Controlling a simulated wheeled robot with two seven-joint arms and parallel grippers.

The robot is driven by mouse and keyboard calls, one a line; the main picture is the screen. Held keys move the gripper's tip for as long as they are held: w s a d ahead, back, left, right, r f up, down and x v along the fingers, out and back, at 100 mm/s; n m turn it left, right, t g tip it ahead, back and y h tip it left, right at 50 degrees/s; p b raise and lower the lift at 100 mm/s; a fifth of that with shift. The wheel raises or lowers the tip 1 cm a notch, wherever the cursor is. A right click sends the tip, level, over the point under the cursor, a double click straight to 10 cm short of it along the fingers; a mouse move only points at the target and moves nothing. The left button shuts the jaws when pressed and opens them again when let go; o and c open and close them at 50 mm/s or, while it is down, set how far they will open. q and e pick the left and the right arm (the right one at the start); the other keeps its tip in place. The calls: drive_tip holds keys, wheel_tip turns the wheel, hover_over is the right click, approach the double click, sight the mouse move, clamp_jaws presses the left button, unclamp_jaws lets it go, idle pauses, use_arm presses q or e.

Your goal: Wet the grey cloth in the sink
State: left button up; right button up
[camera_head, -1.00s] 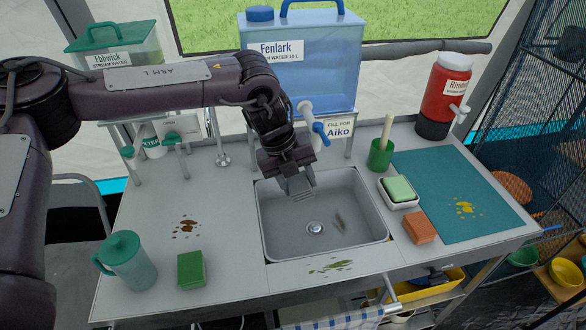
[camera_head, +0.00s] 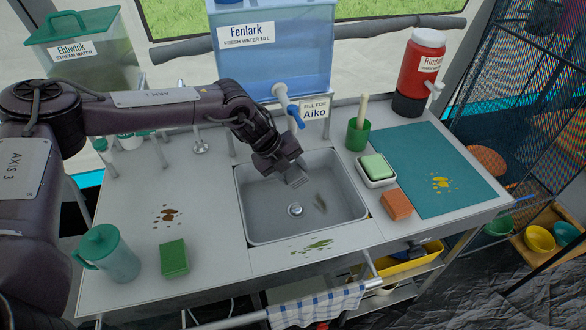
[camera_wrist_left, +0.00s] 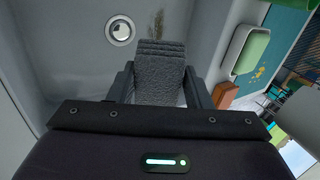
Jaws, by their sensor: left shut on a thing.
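The grey cloth (camera_wrist_left: 160,72) is a folded, textured pad between the fingers of my left gripper (camera_wrist_left: 160,92) in the left wrist view. In the head view my left gripper (camera_head: 287,168) points down over the back half of the metal sink (camera_head: 268,218), and the cloth (camera_head: 299,181) shows at its tip. The gripper is shut on the cloth. The drain (camera_wrist_left: 120,29) and a dark smudge show on the basin floor. The blue tap (camera_head: 292,112) of the Fenlark water tank (camera_head: 275,60) is behind the gripper; I see no water stream. My right gripper is not in view.
Right of the sink are a green sponge in a white dish (camera_head: 377,168), an orange block (camera_head: 396,205), a green cup (camera_head: 357,136) and a teal mat (camera_head: 445,165). Left are a green jug (camera_head: 108,256), a green sponge (camera_head: 174,258) and a brown stain (camera_head: 168,214).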

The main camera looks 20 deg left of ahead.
sight(287, 173)
use_arm(q)
wheel_tip(287, 173, down, 3)
drive_tip(key=shift+f+b, duration=0.1)
drive_tip(key=shift+b, duration=1)
drive_tip(key=shift+f+b, duration=1.45)
drive_tip(key=shift+f, duration=1.1)
drive_tip(key=shift+r, duration=0.1)
wheel_tip(287, 173, up, 6)
drive_tip(key=p, duration=0.5)
drive_tip(key=shift+r+p, duration=1.3)
drive_tip(key=shift+r, duration=0.1)
drive_tip(key=shift+r, duration=0.1)
wheel_tip(287, 173, up, 4)
drive_tip(key=p, duration=0.3)
